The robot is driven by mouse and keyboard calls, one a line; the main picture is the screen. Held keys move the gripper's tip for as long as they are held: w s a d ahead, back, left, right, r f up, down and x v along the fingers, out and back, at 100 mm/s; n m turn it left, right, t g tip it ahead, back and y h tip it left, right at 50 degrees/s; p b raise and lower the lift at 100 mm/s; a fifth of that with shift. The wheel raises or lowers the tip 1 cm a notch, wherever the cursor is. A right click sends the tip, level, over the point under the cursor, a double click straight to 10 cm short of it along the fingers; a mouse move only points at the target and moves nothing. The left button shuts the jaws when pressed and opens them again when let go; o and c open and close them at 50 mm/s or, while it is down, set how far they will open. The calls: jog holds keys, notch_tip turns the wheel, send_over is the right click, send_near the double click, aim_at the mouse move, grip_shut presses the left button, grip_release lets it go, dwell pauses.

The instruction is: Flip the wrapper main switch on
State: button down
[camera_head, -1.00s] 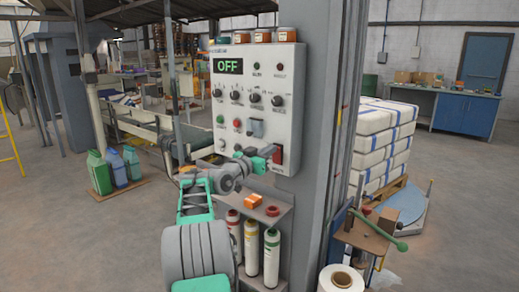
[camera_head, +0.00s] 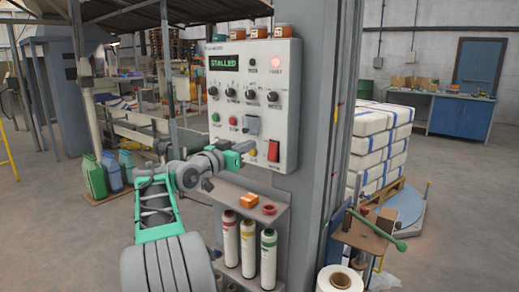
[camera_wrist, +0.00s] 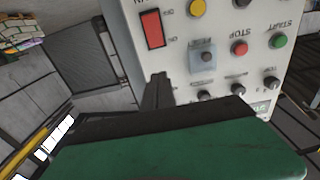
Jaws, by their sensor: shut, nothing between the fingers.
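The wrapper control panel (camera_head: 250,95) is a light grey box on a grey column. Its display (camera_head: 223,62) reads STALLED in green, and a red lamp (camera_head: 276,63) at the upper right is lit. The main switch (camera_head: 273,151) is a red rocker at the panel's lower right; it also shows in the wrist view (camera_wrist: 152,28) with small marks beside it. My gripper (camera_head: 244,146) is shut and empty, just left of the switch and apart from it. In the wrist view its dark fingertips (camera_wrist: 157,82) lie below the switch.
A grey flap cover (camera_head: 252,125), a red button (camera_head: 233,120), a green button (camera_head: 216,117), a yellow button (camera_head: 253,153) and several knobs sit near the gripper. Wrapped sacks (camera_head: 375,145) stand right.

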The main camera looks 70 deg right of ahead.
jog(key=shift+r+v, duration=0.15)
jog(key=shift+v, duration=0.6)
jog(key=shift+r+v, duration=0.15)
jog(key=shift+v, duration=0.65)
